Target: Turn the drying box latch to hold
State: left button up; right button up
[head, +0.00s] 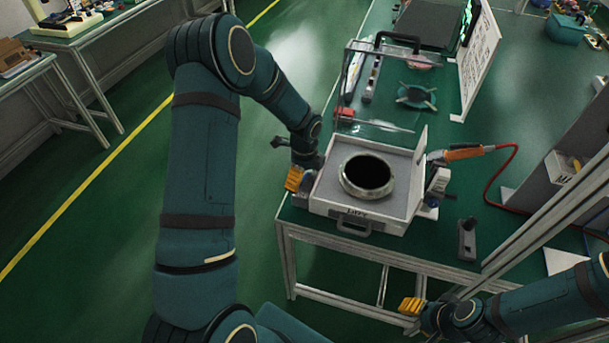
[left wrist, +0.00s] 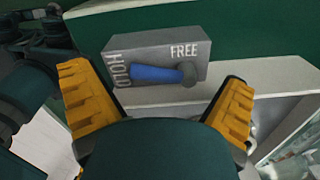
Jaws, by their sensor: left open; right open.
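The latch is a grey block (left wrist: 160,53) marked HOLD at its left end and FREE along its upper right, in the left wrist view. Its blue lever (left wrist: 150,74) lies flat from a grey pivot on the right, with its tip by the word HOLD. My left gripper (head: 294,178) is open; its orange pads stand apart in the left wrist view, with the lever between them in the picture. I cannot tell if they touch it. In the head view it is at the left side of a pale box (head: 405,205); the latch cannot be made out there. My right gripper (head: 412,306) is open, low at the right.
A dark-centred metal ring (head: 345,186) sits in the pale box. A clear cover with a black handle (head: 383,40) stands behind it. An orange-handled tool (head: 464,153) with a red cable lies to the right. A metal post (head: 540,225) rises at the right.

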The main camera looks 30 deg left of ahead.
pick_arm(q)
jog(key=c, duration=1.3)
jog(key=shift+d+n+b, duration=0.15)
jog(key=shift+d+n, duration=0.05)
jog(key=shift+n, duration=0.65)
jog(key=shift+d+n+b, duration=0.15)
jog(key=shift+d+n, duration=0.05)
jog(key=shift+n, duration=0.65)
jog(key=o, duration=1.3)
notch_tip(320, 180, up, 12)
